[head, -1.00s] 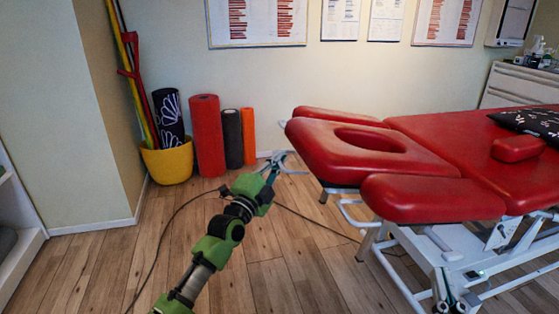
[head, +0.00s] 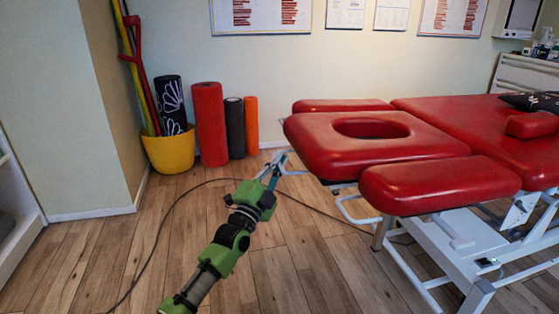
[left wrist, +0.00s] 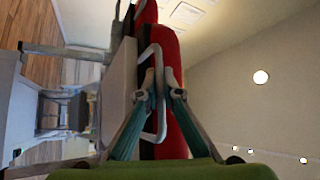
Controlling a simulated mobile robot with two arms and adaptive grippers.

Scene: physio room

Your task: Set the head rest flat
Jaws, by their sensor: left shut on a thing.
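The red head rest (head: 315,140), with an oval face hole, is at the left end of the red treatment table (head: 450,120). Its top looks close to level with the table top; I cannot tell whether it is exactly flat. My left gripper (head: 283,160) is at the left end of the head rest, just below its edge. In the left wrist view my left gripper (left wrist: 163,85) is shut on a white bar loop (left wrist: 157,55) under the red pad (left wrist: 168,60). The exact contact is partly hidden by the fingers. My right gripper is not in view.
Red arm pads (head: 435,185) flank the head rest. A yellow pot (head: 169,152) and rolled mats (head: 210,125) stand by the wall. A dark cable (head: 160,235) runs across the floor. Floor in front of the table's left end is open.

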